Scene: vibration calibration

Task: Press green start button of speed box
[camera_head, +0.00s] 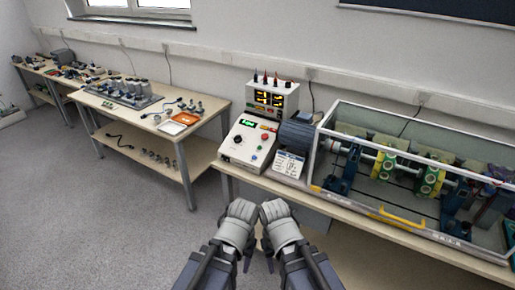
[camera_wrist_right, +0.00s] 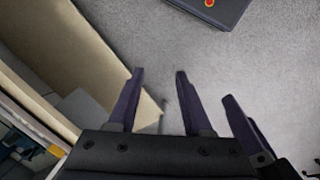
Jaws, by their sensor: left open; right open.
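The speed box (camera_head: 248,144) is a pale sloped console on the bench in the head view. It has a lit green display, a black knob, a red button (camera_head: 264,138) and a small green button (camera_head: 254,163) low on its front face. My left gripper (camera_head: 247,262) and right gripper (camera_head: 267,262) hang side by side at the bottom centre, in front of the bench and apart from the box. The right gripper's fingers (camera_wrist_right: 159,73) are spread and empty above the floor in the right wrist view. The left fingers are small and partly hidden in the head view.
A power supply (camera_head: 271,98) with lit displays stands behind the speed box. Another table (camera_head: 150,118) with parts stands left. Grey floor is free at front left.

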